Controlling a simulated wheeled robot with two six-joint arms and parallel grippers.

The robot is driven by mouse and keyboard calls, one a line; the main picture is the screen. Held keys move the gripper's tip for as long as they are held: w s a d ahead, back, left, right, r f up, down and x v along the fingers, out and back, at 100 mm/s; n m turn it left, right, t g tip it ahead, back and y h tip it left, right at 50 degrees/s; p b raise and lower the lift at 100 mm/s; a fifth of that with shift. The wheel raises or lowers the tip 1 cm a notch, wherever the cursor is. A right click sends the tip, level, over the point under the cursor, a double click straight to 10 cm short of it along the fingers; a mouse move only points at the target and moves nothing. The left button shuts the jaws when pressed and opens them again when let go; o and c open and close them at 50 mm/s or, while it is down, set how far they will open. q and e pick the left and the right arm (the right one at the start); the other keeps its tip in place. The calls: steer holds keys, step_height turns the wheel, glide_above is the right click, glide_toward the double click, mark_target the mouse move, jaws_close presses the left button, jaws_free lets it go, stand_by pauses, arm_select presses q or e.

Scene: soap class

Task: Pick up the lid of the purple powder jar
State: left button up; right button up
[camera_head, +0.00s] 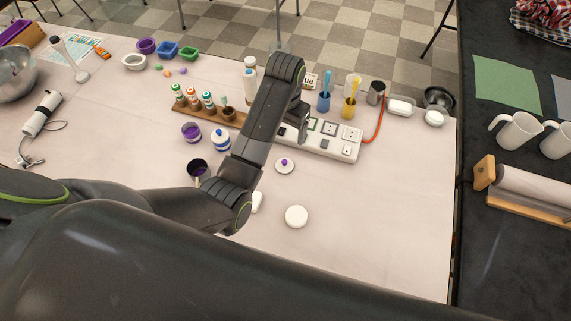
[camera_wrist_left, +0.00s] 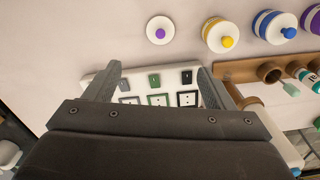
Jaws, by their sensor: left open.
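The lid is a white disc with a purple knob (camera_head: 285,166), lying flat on the table; it also shows in the left wrist view (camera_wrist_left: 160,30). The purple powder jar (camera_head: 192,131) stands open to the left, with purple inside its rim; part of it shows at the wrist view's right edge (camera_wrist_left: 313,18). My left gripper (camera_head: 300,130) is over the white panel beyond the lid. In the wrist view its fingers (camera_wrist_left: 158,82) are spread and empty, apart from the lid. My right gripper is not in view.
A white panel with square fittings (camera_head: 340,138) lies under my gripper. A wooden rack (camera_head: 228,117) holds small bottles. A white disc (camera_head: 296,216) lies nearer.

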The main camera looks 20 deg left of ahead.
arm_select(q)
glide_above(285, 161)
step_height(285, 161, down, 11)
steer(key=shift+w+r, duration=0.1)
steer(key=shift+f+p, duration=0.5)
steer(key=shift+f, duration=2.15)
steer(key=c, duration=1.1)
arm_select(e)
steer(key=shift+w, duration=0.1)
arm_select(q)
steer(key=shift+o, duration=0.2)
steer(key=shift+r, duration=0.15)
